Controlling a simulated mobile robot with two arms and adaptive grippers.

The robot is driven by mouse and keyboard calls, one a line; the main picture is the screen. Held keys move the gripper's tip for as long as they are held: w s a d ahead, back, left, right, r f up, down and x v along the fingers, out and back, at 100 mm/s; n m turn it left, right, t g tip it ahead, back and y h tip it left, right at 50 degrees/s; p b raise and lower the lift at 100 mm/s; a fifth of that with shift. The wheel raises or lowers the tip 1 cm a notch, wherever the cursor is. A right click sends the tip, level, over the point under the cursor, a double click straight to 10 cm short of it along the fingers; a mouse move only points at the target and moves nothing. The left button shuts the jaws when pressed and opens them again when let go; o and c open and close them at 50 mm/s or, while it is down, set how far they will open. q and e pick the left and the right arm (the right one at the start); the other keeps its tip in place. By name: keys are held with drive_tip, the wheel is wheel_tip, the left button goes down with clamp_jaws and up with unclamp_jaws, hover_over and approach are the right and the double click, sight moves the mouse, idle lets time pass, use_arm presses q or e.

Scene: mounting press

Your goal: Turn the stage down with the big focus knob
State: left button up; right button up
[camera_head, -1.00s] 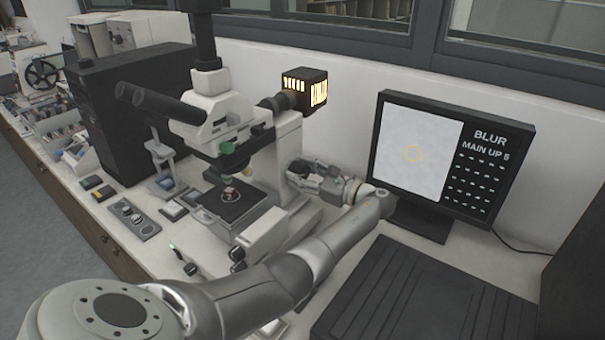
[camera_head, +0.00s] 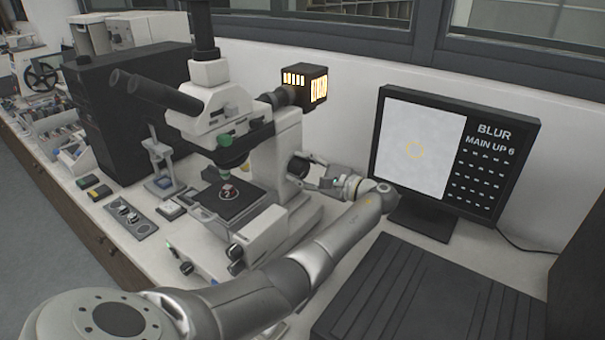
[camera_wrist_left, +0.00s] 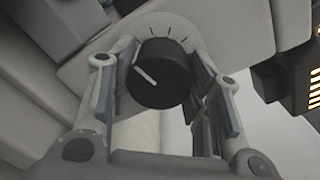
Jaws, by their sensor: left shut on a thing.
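The microscope (camera_head: 284,130) stands on the bench with its stage (camera_head: 240,213) under the objective. A small sample sits on the stage. The big focus knob (camera_head: 298,164) is on the microscope's right side. In the left wrist view the knob (camera_wrist_left: 160,74) is black with a white pointer line, in front of a pale dial with dark tick marks. My left gripper (camera_head: 306,171) is shut on the knob; its two fingers (camera_wrist_left: 158,92) stand on either side of it. My right gripper is in neither view. The monitor (camera_head: 455,160) reads "BLUR" and "MAIN UP 6".
A lit lamp housing (camera_head: 303,84) sticks out above the knob. A dark ridged panel (camera_head: 420,295) lies in front of the monitor. A black box (camera_head: 125,115) and small controls (camera_head: 130,216) are left of the microscope. My left forearm crosses the front of the bench.

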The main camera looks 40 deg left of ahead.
use_arm(q)
drive_tip(key=shift+n, duration=0.3)
drive_tip(key=o, duration=1)
drive_tip(key=shift+d, duration=0.15)
drive_tip(key=d, duration=0.4)
drive_tip(key=w+d, duration=0.1)
drive_tip(key=d, duration=0.6)
drive_tip(key=shift+w+d+r, duration=0.1)
drive_tip(key=shift+w+d, duration=0.2)
drive_tip(key=shift+d, duration=0.05)
